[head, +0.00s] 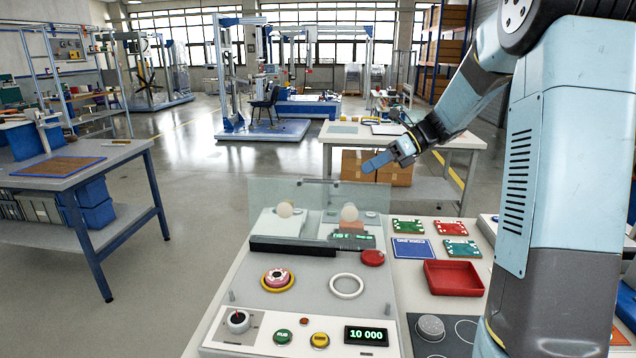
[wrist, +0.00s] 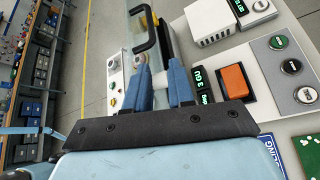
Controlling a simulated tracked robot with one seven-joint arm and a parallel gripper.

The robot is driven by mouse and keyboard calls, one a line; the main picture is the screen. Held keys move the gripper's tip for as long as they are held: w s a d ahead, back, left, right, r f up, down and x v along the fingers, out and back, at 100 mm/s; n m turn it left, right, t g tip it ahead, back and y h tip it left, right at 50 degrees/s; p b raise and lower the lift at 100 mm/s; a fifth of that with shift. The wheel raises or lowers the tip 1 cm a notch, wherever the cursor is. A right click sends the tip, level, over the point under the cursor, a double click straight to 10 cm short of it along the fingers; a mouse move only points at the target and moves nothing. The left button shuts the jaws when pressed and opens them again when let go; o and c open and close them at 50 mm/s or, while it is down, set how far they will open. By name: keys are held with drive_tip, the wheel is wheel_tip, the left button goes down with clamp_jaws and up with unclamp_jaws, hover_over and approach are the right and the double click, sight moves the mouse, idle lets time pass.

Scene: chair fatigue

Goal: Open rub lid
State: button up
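A clear lid panel (head: 268,194) stands across the back of the grey test machine (head: 318,290). A dark thin handle (head: 322,181) shows near its top edge. In the wrist view, a black bar handle (wrist: 147,30) sits on a clear panel, beyond my fingertips. My gripper (head: 372,163) is above and to the right of the lid in the head view, apart from it. In the wrist view, my gripper (wrist: 159,74) has its two blue fingers apart with nothing between them. I cannot tell how far the fingertips are from the handle.
The machine carries two pale balls (head: 285,210), a black bar (head: 292,246), a red button (head: 373,258), a white ring (head: 346,286) and a "10 000" display (head: 366,335). A red tray (head: 453,278) and several green and red boards lie at right. A bench (head: 400,138) stands behind.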

sight(318, 182)
drive_tip(key=a+f+m+y, duration=0.1)
drive_tip(key=a, duration=0.3)
drive_tip(key=a+f+m+y, duration=0.1)
drive_tip(key=a+f, duration=0.1)
drive_tip(key=a, duration=0.3)
drive_tip(key=a+f+g, duration=0.1)
drive_tip(key=a, duration=0.3)
drive_tip(key=shift+w+a+f+m+y, duration=0.15)
drive_tip(key=shift+w+a+m+y, duration=0.15)
drive_tip(key=shift+m+y, duration=0.1)
drive_tip(key=shift+c, duration=0.2)
clamp_jaws()
drive_tip(key=shift+s, duration=0.1)
